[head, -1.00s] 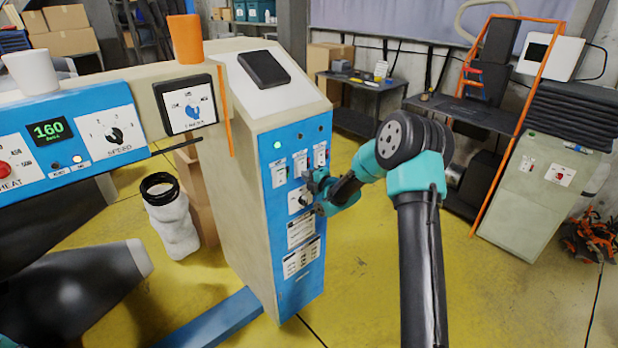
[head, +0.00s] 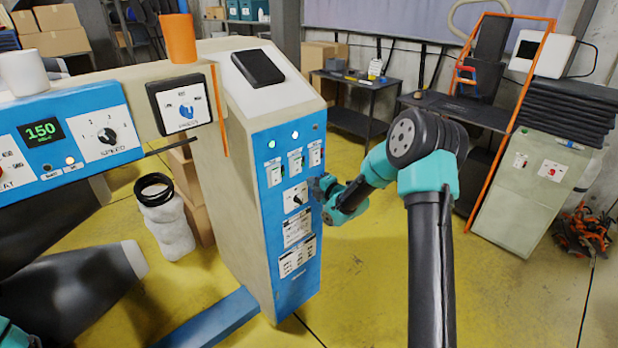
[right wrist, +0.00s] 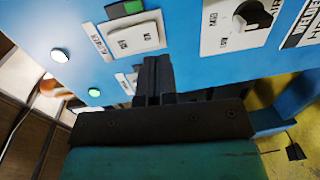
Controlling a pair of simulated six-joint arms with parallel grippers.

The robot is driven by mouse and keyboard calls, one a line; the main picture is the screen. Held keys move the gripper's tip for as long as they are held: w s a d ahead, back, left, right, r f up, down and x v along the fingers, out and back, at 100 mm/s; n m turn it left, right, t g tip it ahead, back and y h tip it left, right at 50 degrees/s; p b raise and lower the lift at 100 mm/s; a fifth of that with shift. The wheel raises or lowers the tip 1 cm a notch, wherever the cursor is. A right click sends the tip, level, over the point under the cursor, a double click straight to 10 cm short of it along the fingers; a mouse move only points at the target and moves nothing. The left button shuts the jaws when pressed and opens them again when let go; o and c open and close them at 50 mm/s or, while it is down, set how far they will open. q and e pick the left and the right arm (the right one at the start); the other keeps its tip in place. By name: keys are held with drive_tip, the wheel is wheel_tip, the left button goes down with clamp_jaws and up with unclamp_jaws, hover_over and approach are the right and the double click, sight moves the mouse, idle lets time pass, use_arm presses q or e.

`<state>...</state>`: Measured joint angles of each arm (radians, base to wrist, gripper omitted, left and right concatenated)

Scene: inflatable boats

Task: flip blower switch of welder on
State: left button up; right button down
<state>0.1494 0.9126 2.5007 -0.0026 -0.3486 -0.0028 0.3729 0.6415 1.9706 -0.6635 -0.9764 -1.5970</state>
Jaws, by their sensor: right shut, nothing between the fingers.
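The welder's blue control panel (head: 268,225) faces right in the head view. It has three labelled white switches: left (head: 274,173), middle (head: 296,163) and right (head: 316,155). The labels are too small to tell which is the blower. The left light (head: 271,144) and middle light (head: 295,135) glow green; the right one (head: 316,127) looks dark. My right gripper (head: 318,184) is shut and empty, close to the panel below the right switch. In the right wrist view its fingers (right wrist: 155,75) overlap the panel beside a white rocker switch (right wrist: 135,36); contact is unclear.
A black selector knob (head: 298,200) sits below the switches. The upper console at left has a display reading 150 (head: 43,131) and a speed dial (head: 107,136). An orange cup (head: 180,38) stands on top. Yellow floor (head: 365,270) is open right of the panel.

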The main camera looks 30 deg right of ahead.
drive_tip(key=f+v, duration=0.2)
drive_tip(key=v, duration=0.6)
drive_tip(key=shift+s, duration=0.35)
drive_tip(key=s+a+f+m+g, duration=0.45)
drive_tip(key=a+f+m, duration=0.2)
drive_tip(key=f, duration=0.25)
drive_tip(key=s+a+f+m+g, duration=0.3)
drive_tip(key=s+a+f+m, duration=0.3)
drive_tip(key=f, duration=0.4)
drive_tip(key=s+a+f+m+g, duration=0.3)
drive_tip(key=s+a+m+g, duration=0.1)
drive_tip(key=s, duration=0.4)
drive_tip(key=s+a+f+m+g, duration=0.4)
drive_tip(key=s+a+m, duration=0.1)
drive_tip(key=s+a, duration=0.2)
drive_tip(key=shift+s+f+m, duration=0.3)
drive_tip(key=shift+s+m, duration=0.05)
drive_tip(key=shift+s, duration=0.25)
